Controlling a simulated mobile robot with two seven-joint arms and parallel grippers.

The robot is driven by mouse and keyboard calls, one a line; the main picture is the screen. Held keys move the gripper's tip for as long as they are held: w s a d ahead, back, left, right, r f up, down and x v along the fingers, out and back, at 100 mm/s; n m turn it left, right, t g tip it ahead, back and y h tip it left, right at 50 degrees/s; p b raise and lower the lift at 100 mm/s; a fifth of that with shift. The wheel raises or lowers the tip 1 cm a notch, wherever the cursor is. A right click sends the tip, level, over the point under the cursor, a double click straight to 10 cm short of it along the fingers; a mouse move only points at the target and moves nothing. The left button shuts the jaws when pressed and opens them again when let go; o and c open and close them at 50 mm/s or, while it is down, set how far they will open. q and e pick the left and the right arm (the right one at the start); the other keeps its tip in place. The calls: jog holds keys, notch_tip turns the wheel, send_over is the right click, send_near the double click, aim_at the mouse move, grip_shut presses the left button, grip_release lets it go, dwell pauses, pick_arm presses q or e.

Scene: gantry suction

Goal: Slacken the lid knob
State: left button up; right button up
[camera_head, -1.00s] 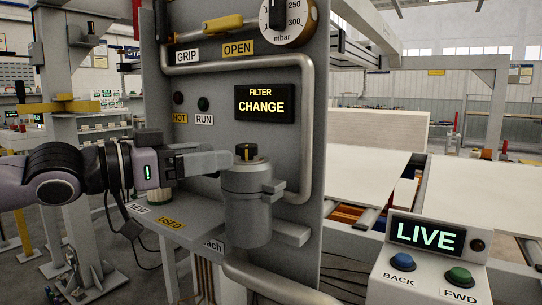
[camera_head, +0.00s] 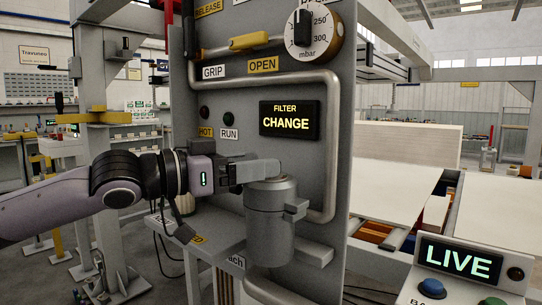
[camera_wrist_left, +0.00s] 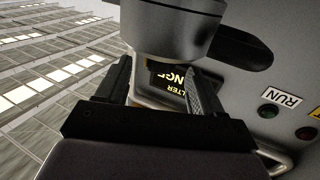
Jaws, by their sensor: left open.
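The grey filter canister (camera_head: 268,222) stands upright on the front of the grey panel, with its lid (camera_head: 272,184) on top. My left gripper (camera_head: 262,170) reaches in from the left, level, with its fingers just above the lid. The lid knob is hidden behind the fingers in the head view. In the left wrist view the canister (camera_wrist_left: 172,28) appears upside down at the top. My left gripper (camera_wrist_left: 160,70) is open there, its two fingers apart below the lid's edge. I cannot clearly make out the knob between them. My right gripper is not in view.
A bent grey pipe (camera_head: 334,150) runs around the FILTER CHANGE sign (camera_head: 290,120) close to the canister. A pressure dial (camera_head: 312,28) and a yellow handle (camera_head: 249,41) sit above. A LIVE console (camera_head: 460,262) stands at lower right.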

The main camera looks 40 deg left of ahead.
pick_arm(q)
jog(key=shift+r+p+x, duration=0.2)
jog(key=shift+p+x, duration=0.75)
jog(key=shift+x, duration=0.3)
jog(key=shift+w+d+f, duration=0.15)
jog(key=shift+w+d, duration=0.1)
jog(key=shift+w, duration=0.25)
jog(key=c, duration=1)
